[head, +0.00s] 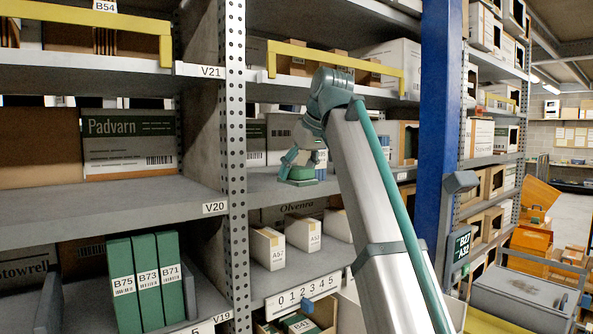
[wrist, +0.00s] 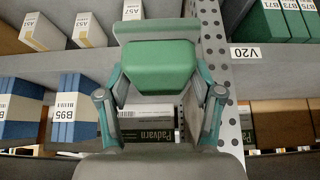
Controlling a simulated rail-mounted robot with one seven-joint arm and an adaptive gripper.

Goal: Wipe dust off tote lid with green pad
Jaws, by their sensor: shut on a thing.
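The green pad (wrist: 160,62) is between the two fingers of my gripper (wrist: 160,78) in the wrist view, and the fingers are shut on its sides. In the head view the pad (head: 298,176) hangs under my gripper (head: 304,160), in front of the middle shelf and clear of the lid. A grey tote with a flat lid (head: 510,283) stands at the lower right of the head view, well to the right of my gripper. A brown dusty smear (head: 540,292) lies on the lid.
A blue rack post (head: 436,130) stands between my gripper and the tote. A perforated upright (head: 235,150) is left of my gripper. Shelves hold boxes and green binders (head: 145,280). Orange bins (head: 535,215) stand behind the tote.

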